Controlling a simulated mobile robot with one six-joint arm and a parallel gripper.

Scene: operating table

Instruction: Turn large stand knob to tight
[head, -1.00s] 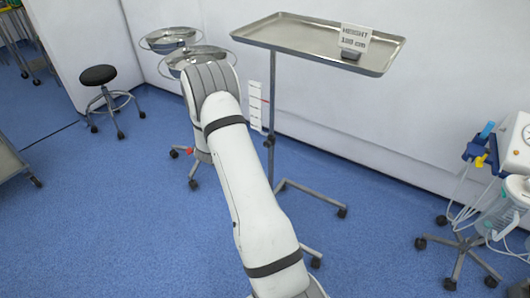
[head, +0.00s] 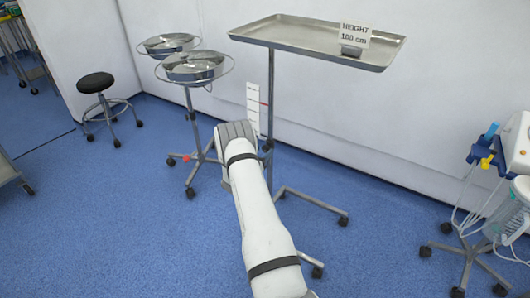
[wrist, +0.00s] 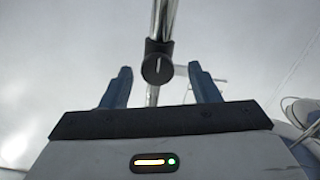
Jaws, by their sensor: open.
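The large stand knob (wrist: 156,70) is a dark round knob with a pale, nearly upright line on its face. It sits on a collar around the metal pole (wrist: 163,20). In the head view the knob (head: 267,146) is small and partly hidden beside my arm. My gripper (wrist: 160,69) is open, with its two blue fingers pointing toward the knob. The knob shows between the fingertips, with a gap on each side; I cannot tell the remaining distance. In the head view my arm hides the gripper. The stand's tray (head: 290,38) is on top of the pole.
A sign (head: 354,36) on the tray reads HEIGHT 100 cm. A ruled strip (head: 253,108) stands beside the pole. A stand with two bowls (head: 194,67) is left of the pole, a stool (head: 96,83) farther left, and a medical machine (head: 515,150) at the right.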

